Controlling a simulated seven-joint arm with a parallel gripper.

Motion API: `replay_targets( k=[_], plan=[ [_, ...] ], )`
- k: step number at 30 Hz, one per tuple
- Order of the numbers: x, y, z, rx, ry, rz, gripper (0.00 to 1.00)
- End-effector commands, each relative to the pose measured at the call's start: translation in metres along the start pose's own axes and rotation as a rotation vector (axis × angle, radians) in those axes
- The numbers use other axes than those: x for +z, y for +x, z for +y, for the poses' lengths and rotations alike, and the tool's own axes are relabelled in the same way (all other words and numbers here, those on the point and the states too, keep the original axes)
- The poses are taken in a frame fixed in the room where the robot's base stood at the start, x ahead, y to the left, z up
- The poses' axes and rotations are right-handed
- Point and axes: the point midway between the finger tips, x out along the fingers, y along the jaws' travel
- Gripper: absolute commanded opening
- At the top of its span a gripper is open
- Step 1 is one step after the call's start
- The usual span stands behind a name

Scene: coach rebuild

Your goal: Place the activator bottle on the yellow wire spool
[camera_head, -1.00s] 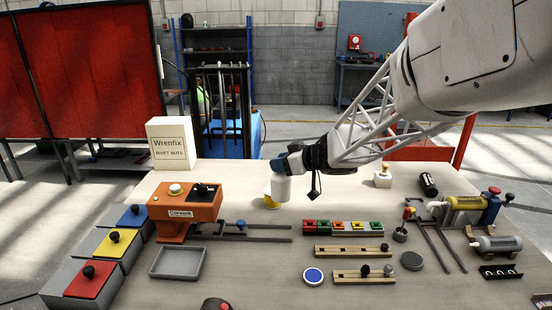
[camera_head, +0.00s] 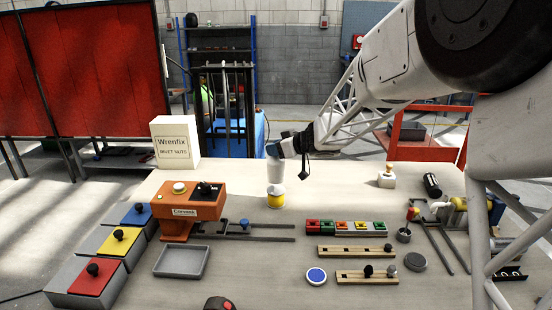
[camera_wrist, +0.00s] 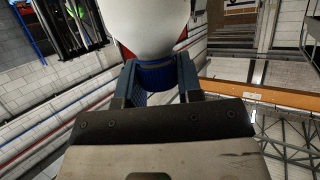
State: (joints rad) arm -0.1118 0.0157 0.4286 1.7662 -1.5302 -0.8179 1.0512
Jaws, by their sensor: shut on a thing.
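My gripper (camera_head: 283,149) is shut on the blue cap of a white bottle (camera_head: 275,170), taken to be the activator bottle. In the wrist view the blue cap (camera_wrist: 156,76) sits between the two fingers, with the white body (camera_wrist: 150,22) beyond it. The bottle hangs roughly upright. The yellow wire spool (camera_head: 275,202), with a white top, stands on the bench directly below the bottle in the head view. I cannot tell whether a small gap or depth offset lies between them.
An orange press (camera_head: 188,208) stands left of the spool, with rails running right from it. A row of coloured blocks (camera_head: 346,227) lies in front to the right. A white box (camera_head: 175,143) is at the back left. Bench around the spool's back and right is clear.

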Motion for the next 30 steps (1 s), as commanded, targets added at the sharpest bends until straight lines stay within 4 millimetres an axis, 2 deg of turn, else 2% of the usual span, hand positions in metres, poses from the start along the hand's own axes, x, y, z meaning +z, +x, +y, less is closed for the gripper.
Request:
replay_targets(
  k=[8,19,30],
  plan=[
    [0.001,0.000,0.000,0.000,0.001,0.000,0.00],
    [0.030,0.012,0.000,0.000,0.001,0.000,0.00],
    [0.033,0.013,0.000,0.000,0.000,0.000,0.00]
  ],
)
